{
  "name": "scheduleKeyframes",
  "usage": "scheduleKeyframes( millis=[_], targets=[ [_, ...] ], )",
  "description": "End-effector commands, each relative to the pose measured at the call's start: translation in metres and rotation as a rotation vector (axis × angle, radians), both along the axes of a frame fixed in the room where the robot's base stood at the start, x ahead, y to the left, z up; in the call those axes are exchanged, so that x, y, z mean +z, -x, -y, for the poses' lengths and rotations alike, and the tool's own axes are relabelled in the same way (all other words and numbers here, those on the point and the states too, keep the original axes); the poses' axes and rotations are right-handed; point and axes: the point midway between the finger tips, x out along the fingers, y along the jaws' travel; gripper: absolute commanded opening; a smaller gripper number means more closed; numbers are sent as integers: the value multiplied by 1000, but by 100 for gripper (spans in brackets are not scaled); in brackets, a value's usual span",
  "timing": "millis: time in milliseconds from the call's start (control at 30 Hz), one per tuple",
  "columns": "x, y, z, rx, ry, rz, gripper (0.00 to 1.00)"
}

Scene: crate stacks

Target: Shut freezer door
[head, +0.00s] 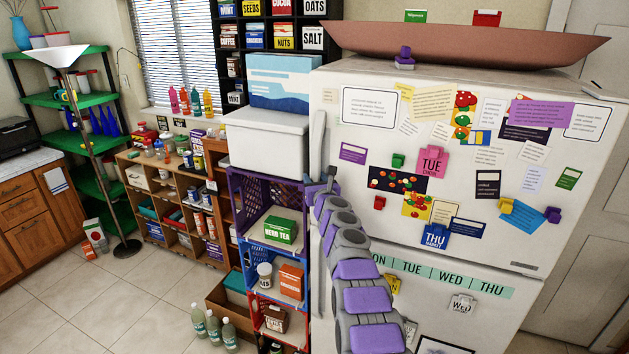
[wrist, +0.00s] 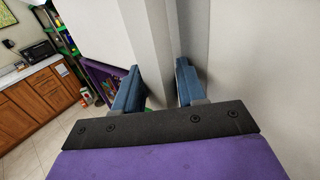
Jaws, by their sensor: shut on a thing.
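The white freezer door (head: 360,150) is the upper front of the fridge, covered with magnets and notes. Its upright white handle strip runs down the left edge, partly hidden by my arm. My gripper (head: 320,188) is at that left edge, at about the door's mid-height. In the wrist view my gripper (wrist: 160,84) has its two blue-grey fingers on either side of a white upright handle (wrist: 160,45), shut on it. The white door surface (wrist: 265,70) fills the right of that view. I cannot tell how far the door stands from the fridge body.
A purple crate (head: 235,190) tops a crate stack left of the fridge, with a white cooler (head: 265,142) above. A long brown bowl (head: 465,45) lies on the fridge. Bottles (head: 213,325) stand on the floor. The tiled floor (head: 110,305) at left is mostly clear.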

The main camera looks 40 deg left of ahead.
Motion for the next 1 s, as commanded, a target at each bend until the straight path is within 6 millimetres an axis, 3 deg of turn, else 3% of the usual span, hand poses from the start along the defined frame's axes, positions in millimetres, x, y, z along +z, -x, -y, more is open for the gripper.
scheduleKeyframes(
  millis=[100,133,300,633,1000],
  targets=[
    [5,-7,6,-14,-4,5,0],
    [6,-7,6,-14,-5,6,41],
    [7,-7,7,-15,-6,7,57],
    [6,-4,13,-17,-9,8,57],
    [7,7,36,-12,-15,1,57]
  ],
)
